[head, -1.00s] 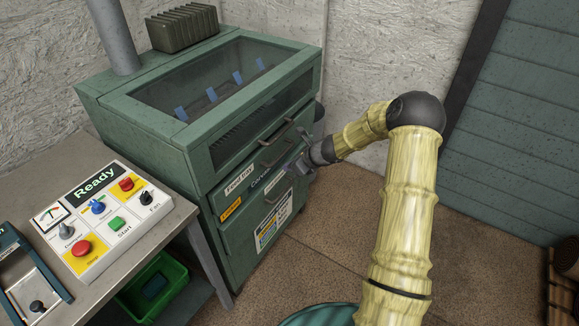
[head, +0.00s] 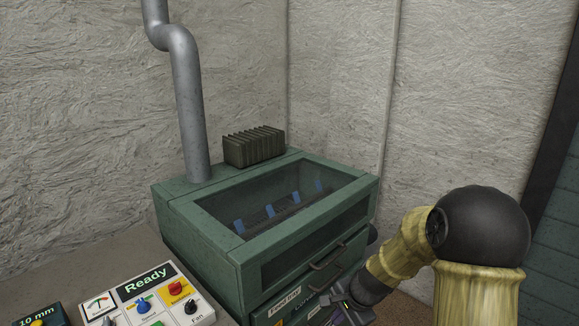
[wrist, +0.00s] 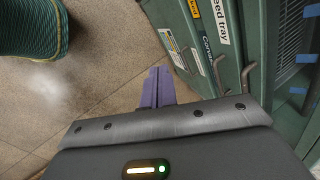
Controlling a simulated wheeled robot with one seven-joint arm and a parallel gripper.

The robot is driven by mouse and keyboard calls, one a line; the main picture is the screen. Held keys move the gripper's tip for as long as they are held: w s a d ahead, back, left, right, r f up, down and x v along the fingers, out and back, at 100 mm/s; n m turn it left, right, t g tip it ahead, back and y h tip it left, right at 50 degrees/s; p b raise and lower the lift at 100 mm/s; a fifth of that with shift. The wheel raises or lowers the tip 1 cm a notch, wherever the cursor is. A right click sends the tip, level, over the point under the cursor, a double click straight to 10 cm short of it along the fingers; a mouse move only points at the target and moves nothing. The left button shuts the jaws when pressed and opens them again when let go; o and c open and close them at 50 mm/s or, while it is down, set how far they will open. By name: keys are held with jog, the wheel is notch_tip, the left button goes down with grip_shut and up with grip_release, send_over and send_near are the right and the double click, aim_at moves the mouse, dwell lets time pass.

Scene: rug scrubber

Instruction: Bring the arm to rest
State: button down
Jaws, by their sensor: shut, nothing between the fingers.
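My gripper (wrist: 158,88) is shut and empty; its purple fingers lie together in the wrist view, over the tiled floor (wrist: 105,75). Beside them on the right is the front of the green machine (head: 225,258), with a "Feed tray" label and handles. The fingers look apart from the machine front, though the exact gap cannot be told. In the head view my gripper is at the bottom edge, partly cut off, in front of the machine's lower right, with my arm bent up to the right.
A control panel (head: 127,293) reading "Ready" sits on the bench (head: 75,265) at lower left. A grey pipe (head: 186,105) rises from the machine near a ribbed block (head: 254,147). Rough walls stand behind. A handle (wrist: 216,75) sticks out near my gripper.

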jog(key=s+d+r+n+h+p, duration=0.1)
jog(key=s+r+n, duration=0.3)
jog(key=s+n, duration=0.2)
jog(key=s+d+r+n+h+p, duration=0.1)
jog(key=s+r+n, duration=0.3)
jog(key=s, duration=0.6)
jog(key=shift+d+r+n+h, duration=0.25)
jog(key=shift+d+n+h, duration=0.3)
jog(key=shift+n, duration=0.45)
jog(key=shift+s, duration=0.1)
